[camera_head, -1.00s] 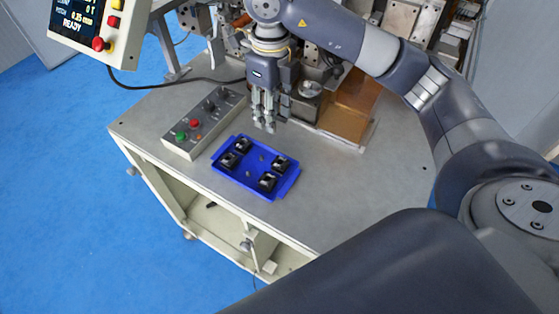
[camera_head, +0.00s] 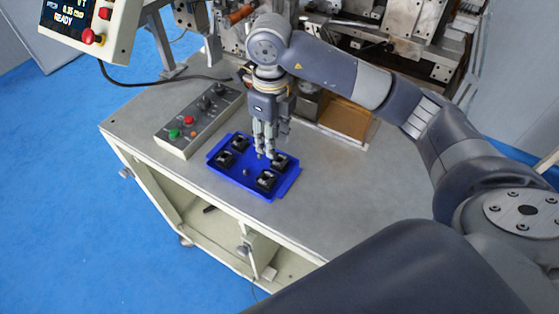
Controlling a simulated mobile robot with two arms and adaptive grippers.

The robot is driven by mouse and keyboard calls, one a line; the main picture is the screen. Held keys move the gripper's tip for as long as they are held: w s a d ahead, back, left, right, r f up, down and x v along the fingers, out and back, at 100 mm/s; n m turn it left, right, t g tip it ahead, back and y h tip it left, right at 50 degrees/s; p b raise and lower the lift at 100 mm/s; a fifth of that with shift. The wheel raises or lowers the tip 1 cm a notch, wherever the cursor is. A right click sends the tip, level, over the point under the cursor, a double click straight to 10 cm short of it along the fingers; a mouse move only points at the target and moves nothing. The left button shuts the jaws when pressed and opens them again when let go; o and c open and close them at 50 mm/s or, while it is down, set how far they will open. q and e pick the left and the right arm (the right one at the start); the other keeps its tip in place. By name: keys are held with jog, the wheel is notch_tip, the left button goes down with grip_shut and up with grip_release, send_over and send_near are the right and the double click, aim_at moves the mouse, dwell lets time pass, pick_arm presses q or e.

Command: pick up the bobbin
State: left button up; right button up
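Several black bobbins sit in the blue tray (camera_head: 232,180) on the grey tabletop. One bobbin (camera_head: 280,161) is at the back right, one (camera_head: 267,180) at the front right, one (camera_head: 225,159) at the left and one (camera_head: 240,143) at the back left. My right gripper (camera_head: 265,155) points down over the tray, with its fingertips close to the back right bobbin. Its fingers hang straight and apart, with nothing seen between them. I cannot tell whether they touch the bobbin. My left gripper is not in view.
A control box (camera_head: 197,122) with buttons stands left of the tray. The winding machine (camera_head: 385,45) and an amber block (camera_head: 345,118) are behind. A display panel (camera_head: 88,25) is at the upper left. The tabletop (camera_head: 350,190) right of the tray is clear.

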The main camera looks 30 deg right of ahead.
aim_at(276, 159)
jog(key=shift+s+f, duration=0.1)
jog(key=shift+f, duration=0.4)
jog(key=f+p, duration=0.1)
jog(key=f, duration=0.1)
jog(key=f+p, duration=0.1)
jog(key=f, duration=0.1)
jog(key=shift+s+d+p, duration=0.25)
jog(key=shift+s+p, duration=0.05)
jog(key=shift+p, duration=0.05)
jog(key=shift+w+f, duration=0.1)
jog(key=shift+f, duration=0.35)
jog(key=shift+c, duration=0.3)
jog(key=c, duration=0.3)
